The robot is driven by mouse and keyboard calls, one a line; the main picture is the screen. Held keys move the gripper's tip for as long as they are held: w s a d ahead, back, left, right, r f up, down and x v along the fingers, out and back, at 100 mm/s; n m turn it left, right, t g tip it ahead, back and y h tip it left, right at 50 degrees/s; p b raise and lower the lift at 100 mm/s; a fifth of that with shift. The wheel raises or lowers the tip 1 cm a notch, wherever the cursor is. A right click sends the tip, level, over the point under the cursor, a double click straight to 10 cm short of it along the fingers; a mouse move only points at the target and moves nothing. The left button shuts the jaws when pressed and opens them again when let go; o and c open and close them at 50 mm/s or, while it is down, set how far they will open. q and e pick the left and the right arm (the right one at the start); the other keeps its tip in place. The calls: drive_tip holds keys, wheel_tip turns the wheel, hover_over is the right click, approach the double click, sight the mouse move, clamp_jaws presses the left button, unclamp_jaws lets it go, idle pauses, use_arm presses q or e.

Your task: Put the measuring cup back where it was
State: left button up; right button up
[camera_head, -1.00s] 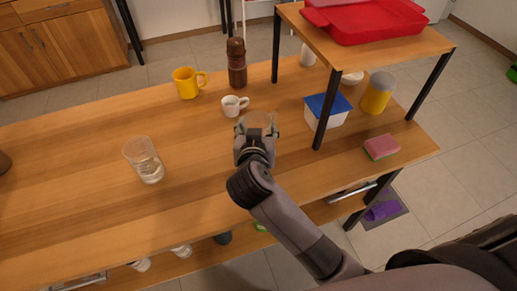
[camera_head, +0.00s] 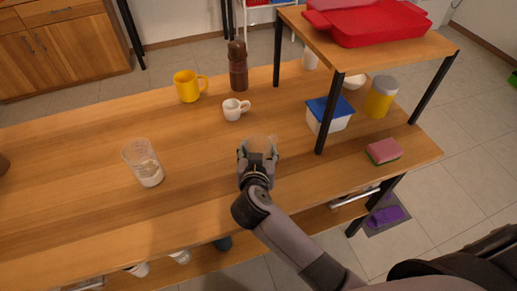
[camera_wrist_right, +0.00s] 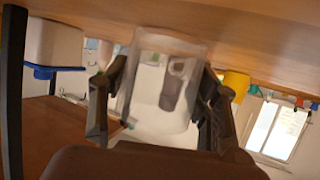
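The measuring cup (camera_head: 262,143) is a clear, see-through cup between the fingers of my right gripper (camera_head: 258,154), near the front middle of the wooden table. In the right wrist view the cup (camera_wrist_right: 165,85) fills the space between the two dark fingers (camera_wrist_right: 160,108), one on each side, and the gripper is shut on it. Whether its base touches the tabletop is hard to tell. My left gripper is not in view.
A clear glass (camera_head: 143,163) stands at left on the table (camera_head: 80,190). A white mug (camera_head: 235,109), yellow mug (camera_head: 187,87) and brown grinder (camera_head: 238,66) stand behind. At right are a raised shelf (camera_head: 400,52), a blue-lidded box (camera_head: 329,115), a yellow-bodied jar (camera_head: 380,98) and a sponge (camera_head: 384,151).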

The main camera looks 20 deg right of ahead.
drive_tip(key=o, duration=0.4)
drive_tip(key=shift+s+r, duration=0.1)
drive_tip(key=shift+r, duration=0.05)
drive_tip(key=p+v, duration=0.1)
drive_tip(key=v, duration=1.1)
idle(0.3)
